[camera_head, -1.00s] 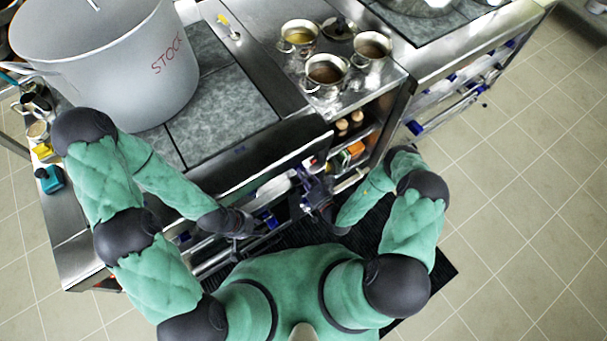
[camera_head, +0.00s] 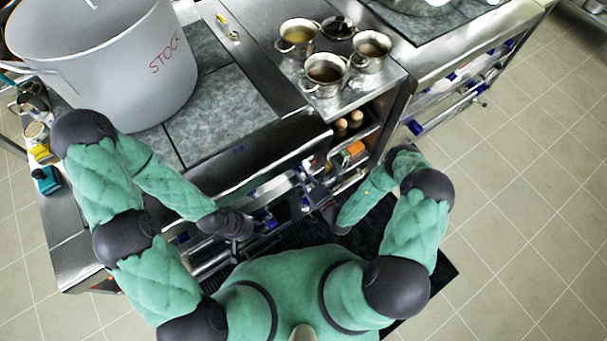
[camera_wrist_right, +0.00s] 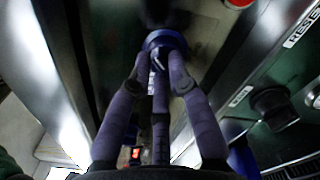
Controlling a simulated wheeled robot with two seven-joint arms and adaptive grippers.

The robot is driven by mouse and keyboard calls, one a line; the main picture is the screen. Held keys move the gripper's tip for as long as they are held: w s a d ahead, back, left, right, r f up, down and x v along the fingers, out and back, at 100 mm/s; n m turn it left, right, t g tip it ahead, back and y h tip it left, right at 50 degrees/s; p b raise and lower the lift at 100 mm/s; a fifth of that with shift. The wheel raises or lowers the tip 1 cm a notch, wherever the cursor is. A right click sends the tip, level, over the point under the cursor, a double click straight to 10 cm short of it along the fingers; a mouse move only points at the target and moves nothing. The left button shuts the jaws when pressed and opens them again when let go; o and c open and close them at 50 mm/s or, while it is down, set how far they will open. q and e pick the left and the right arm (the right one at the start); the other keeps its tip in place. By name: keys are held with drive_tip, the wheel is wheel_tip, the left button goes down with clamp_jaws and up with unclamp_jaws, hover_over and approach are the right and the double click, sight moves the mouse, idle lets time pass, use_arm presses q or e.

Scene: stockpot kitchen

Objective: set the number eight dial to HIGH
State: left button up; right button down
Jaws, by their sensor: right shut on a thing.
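A blue dial (camera_wrist_right: 164,40) on the dark metal front panel shows in the right wrist view, between the fingers of my right gripper (camera_wrist_right: 163,68). The gripper is shut on it, and the fingers hide part of the dial. Its number and setting marks cannot be read. In the head view my right gripper (camera_head: 308,180) is at the front of the range, partly lost among the dark panel parts. My left gripper (camera_head: 246,236) hangs in front of the range further left, and its finger opening is too small to tell.
A black knob (camera_wrist_right: 272,106), a label (camera_wrist_right: 300,24) and a red part (camera_wrist_right: 238,3) are near the held dial. A large stockpot (camera_head: 110,75) and several small pots, one of them a front pot (camera_head: 325,76), stand on top. Tiled floor (camera_head: 520,220) is clear at right.

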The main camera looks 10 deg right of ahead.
drive_tip(key=shift+d+f+m+b, duration=0.15)
drive_tip(key=shift+m+b, duration=0.55)
drive_tip(key=shift+m, duration=4.6)
drive_tip(key=shift+a+f+m+b, duration=0.1)
drive_tip(key=shift+f+m+b, duration=0.4)
drive_tip(key=shift+m, duration=4.8)
drive_tip(key=shift+d+m+b, duration=0.1)
drive_tip(key=shift+m+b, duration=0.8)
drive_tip(key=shift+m, duration=4.4)
drive_tip(key=c, duration=1.2)
unclamp_jaws()
drive_tip(key=shift+o, duration=0.2)
